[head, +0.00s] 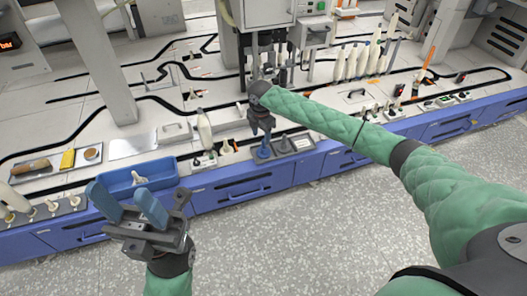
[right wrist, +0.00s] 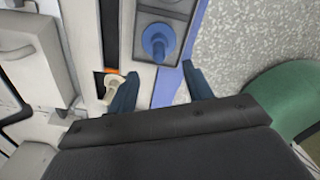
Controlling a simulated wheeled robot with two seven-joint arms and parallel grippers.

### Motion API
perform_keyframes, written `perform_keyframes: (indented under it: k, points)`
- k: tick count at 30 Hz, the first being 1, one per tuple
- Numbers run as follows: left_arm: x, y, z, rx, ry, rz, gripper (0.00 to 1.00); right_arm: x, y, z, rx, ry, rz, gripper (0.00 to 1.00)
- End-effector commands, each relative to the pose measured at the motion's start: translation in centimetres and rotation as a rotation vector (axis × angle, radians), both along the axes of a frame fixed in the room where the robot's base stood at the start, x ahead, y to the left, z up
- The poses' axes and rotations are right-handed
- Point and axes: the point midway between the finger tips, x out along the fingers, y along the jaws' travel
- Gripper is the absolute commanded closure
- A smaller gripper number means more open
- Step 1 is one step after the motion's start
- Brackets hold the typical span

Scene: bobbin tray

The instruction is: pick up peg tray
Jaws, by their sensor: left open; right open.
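A small grey peg tray (head: 303,143) lies at the front edge of the machine top, with a blue peg (head: 263,152) and a grey peg (head: 285,144) standing on it. My right gripper (head: 262,133) is open and empty, pointing down just above the blue peg end. In the right wrist view the tray (right wrist: 178,38) and blue peg (right wrist: 157,42) lie beyond the open fingers (right wrist: 160,90); the tray's far part is cut off. My left gripper (head: 128,205) is open and empty, in front of the blue bin at the left.
The blue bin (head: 108,181) holds a small white piece. Several pegs stand on another plate (head: 70,203) at far left. A white bobbin (head: 204,128) stands left of my right gripper, and several bobbins (head: 352,64) stand behind my right arm. Open floor (head: 300,225) lies in front.

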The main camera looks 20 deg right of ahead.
Motion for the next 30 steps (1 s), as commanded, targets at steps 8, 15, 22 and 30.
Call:
perform_keyframes:
  k: [8,15,22,30]
  points:
    - [0.1,-0.2,-0.5,-0.007,-0.002,-0.016,0.50,0.1,-0.2,-2.4,-0.001,0.000,-0.002,0.49]
    - [0.2,-0.5,-1.3,-0.021,-0.006,-0.047,0.50,0.3,-1.1,-5.3,0.000,0.001,-0.003,0.49]
    - [0.2,-0.7,-1.5,-0.024,-0.005,-0.057,0.50,0.4,-1.1,-7.1,0.000,-0.001,-0.003,0.49]
    - [0.2,-0.7,-1.4,-0.024,-0.005,-0.058,0.50,0.4,-1.0,-7.1,0.000,-0.001,-0.003,0.67]
